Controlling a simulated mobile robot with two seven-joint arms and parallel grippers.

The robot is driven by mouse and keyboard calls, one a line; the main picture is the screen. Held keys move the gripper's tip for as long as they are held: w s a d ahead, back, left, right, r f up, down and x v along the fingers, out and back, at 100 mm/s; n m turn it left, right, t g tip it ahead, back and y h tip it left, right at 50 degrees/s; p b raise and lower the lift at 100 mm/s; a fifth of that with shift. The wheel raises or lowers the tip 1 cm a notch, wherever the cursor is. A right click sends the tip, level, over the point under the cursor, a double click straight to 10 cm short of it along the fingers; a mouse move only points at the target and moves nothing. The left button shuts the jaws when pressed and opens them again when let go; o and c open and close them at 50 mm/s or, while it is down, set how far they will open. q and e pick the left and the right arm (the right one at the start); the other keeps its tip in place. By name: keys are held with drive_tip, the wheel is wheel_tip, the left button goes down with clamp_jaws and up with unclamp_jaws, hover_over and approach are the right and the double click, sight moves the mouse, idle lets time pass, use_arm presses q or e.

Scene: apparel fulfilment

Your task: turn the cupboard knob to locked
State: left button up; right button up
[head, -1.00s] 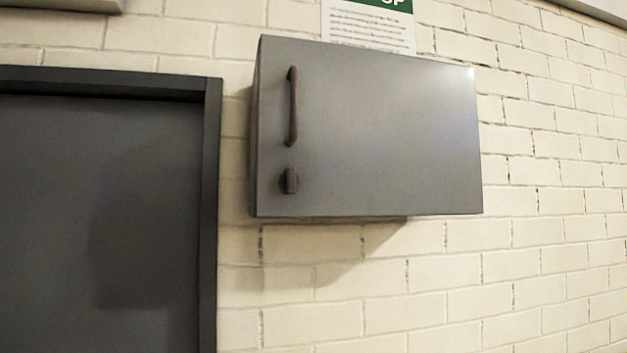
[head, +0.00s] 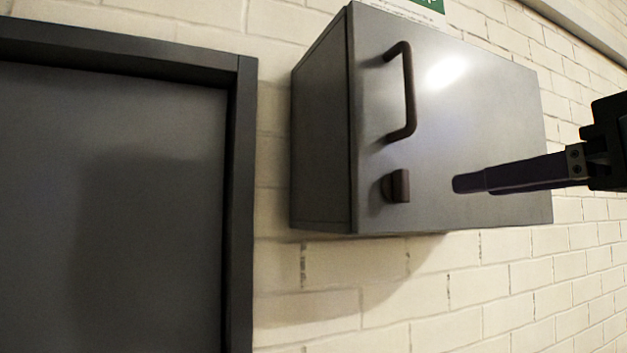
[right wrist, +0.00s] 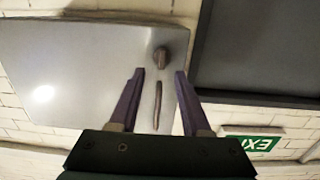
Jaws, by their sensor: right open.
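The grey cupboard (head: 470,100) hangs on the brick wall with its door shut. Its dark brown knob (head: 397,186) sits low near the door's left edge, below the bar handle (head: 408,92). The knob's grip looks roughly upright. My right gripper (head: 462,183) comes in from the right, in front of the door and to the right of the knob, not touching it. In the right wrist view, the two purple fingers of the right gripper (right wrist: 160,73) are apart and empty. The knob (right wrist: 161,57) shows just beyond and between the fingertips, with the handle (right wrist: 158,105) between the fingers. My left gripper is not in view.
A dark door (head: 110,200) with a raised frame (head: 240,200) stands left of the cupboard. A green and white sign (head: 425,8) is above the cupboard. A green exit sign (right wrist: 254,143) shows in the right wrist view. The wall below the cupboard is clear.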

sight(407, 177)
drive_tip(key=shift+t+y, duration=0.3)
drive_tip(key=w+a+p, duration=0.1)
drive_tip(key=w+p, duration=0.1)
drive_tip(key=w+a+r+p, duration=0.1)
drive_tip(key=w+p, duration=0.1)
drive_tip(key=w, duration=0.1)
drive_tip(key=w+a+r+p, duration=0.1)
drive_tip(key=w+p, duration=0.1)
drive_tip(key=w, duration=0.1)
drive_tip(key=shift+w+a+r, duration=0.15)
drive_tip(key=shift+a, duration=0.05)
drive_tip(key=shift+w+a+f+p, duration=0.2)
drive_tip(key=shift+w+a+p, duration=0.05)
drive_tip(key=shift+w+p, duration=0.3)
drive_tip(key=shift+c, duration=0.2)
drive_tip(key=shift+c, duration=0.8)
clamp_jaws()
